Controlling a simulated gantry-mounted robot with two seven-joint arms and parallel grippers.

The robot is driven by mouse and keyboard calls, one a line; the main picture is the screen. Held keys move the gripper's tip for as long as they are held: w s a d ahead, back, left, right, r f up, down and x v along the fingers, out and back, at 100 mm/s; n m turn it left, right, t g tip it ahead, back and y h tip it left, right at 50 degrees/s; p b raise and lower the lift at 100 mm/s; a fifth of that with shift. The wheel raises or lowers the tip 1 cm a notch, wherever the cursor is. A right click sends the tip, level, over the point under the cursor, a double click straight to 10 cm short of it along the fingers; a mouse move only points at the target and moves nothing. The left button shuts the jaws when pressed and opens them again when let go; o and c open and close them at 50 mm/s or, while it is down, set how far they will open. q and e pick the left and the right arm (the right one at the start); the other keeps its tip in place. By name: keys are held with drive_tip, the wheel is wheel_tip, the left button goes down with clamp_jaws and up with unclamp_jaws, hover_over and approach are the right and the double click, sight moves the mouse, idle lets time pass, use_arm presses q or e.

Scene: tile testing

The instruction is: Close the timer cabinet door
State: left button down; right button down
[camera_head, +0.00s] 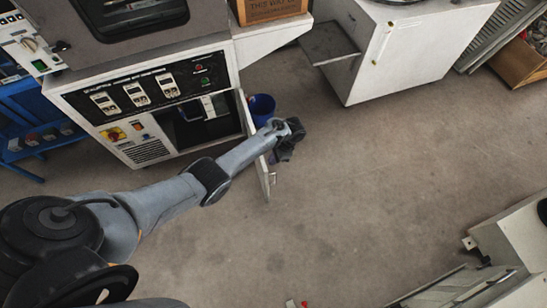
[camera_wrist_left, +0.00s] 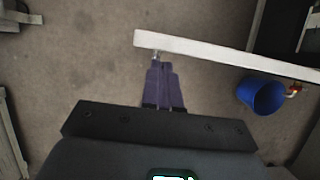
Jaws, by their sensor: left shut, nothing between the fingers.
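The timer cabinet (camera_head: 150,105) stands at the upper left of the head view, with a dark open compartment (camera_head: 201,127) below its row of timers. Its white door (camera_head: 265,177) stands swung out from the compartment's right side, seen nearly edge-on. In the left wrist view the door (camera_wrist_left: 225,55) runs from the middle to the right edge, with a small metal fitting near its free end. My left gripper (camera_head: 285,153) is on the door's outer side. Its shut, empty fingers (camera_wrist_left: 162,68) point at the door near that fitting; I cannot tell whether they touch. My right gripper is not in view.
A blue bucket (camera_head: 262,108) stands on the floor beside the door's outer side, also in the left wrist view (camera_wrist_left: 262,95). A white cabinet (camera_head: 400,50) with an open door stands at upper right. Other equipment (camera_head: 515,235) is at lower right. The middle floor is clear.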

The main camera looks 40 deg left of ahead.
use_arm(q)
drive_tip(key=shift+s+a, duration=0.15)
drive_tip(key=shift+s, duration=0.15)
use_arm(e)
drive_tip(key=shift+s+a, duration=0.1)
